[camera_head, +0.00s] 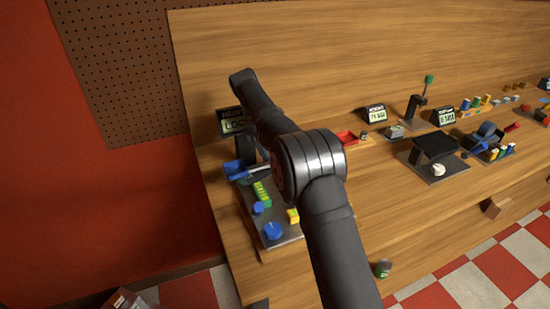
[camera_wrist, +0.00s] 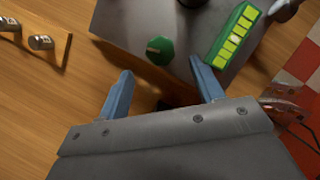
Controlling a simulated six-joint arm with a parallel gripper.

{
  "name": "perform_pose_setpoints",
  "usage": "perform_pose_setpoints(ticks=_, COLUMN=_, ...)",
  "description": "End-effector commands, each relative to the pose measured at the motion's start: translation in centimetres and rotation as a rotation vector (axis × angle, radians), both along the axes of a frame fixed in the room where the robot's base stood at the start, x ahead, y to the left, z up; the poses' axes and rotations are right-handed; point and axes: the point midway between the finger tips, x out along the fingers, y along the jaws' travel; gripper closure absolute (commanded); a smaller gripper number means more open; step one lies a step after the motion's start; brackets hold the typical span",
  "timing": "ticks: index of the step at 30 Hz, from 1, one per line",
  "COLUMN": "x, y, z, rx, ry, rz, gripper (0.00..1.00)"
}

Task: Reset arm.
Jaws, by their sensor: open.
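My gripper (camera_wrist: 163,92) shows in the wrist view with two blue fingers spread apart and nothing between them. It hangs over the near edge of a grey panel (camera_wrist: 125,22). A green knob (camera_wrist: 160,50) on the panel is just beyond the fingertips. A green block with a row of yellow-lit segments (camera_wrist: 235,35) is to the right of the knob. In the head view my dark arm crosses the middle of the picture and hides part of the bench; the gripper cannot be made out there.
The wooden bench (camera_head: 385,225) carries a grey panel with a blue knob (camera_head: 273,230) at left. A display (camera_head: 231,121) stands behind it. A pegboard (camera_head: 115,65) is behind.

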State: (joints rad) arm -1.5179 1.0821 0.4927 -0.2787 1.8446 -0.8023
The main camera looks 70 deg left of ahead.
Motion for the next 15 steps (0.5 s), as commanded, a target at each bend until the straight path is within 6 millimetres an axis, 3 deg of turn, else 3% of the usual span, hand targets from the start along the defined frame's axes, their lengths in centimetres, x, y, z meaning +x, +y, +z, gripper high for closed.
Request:
perform_pose_setpoints(ticks=6, x=-0.4, y=0.5, z=1.4, rx=-0.001, ry=0.0, rz=0.0, gripper=0.39)
perform_pose_setpoints(ticks=15, x=-0.4, y=0.5, z=1.6, rx=-0.001, ry=0.0, rz=0.0, gripper=0.39)
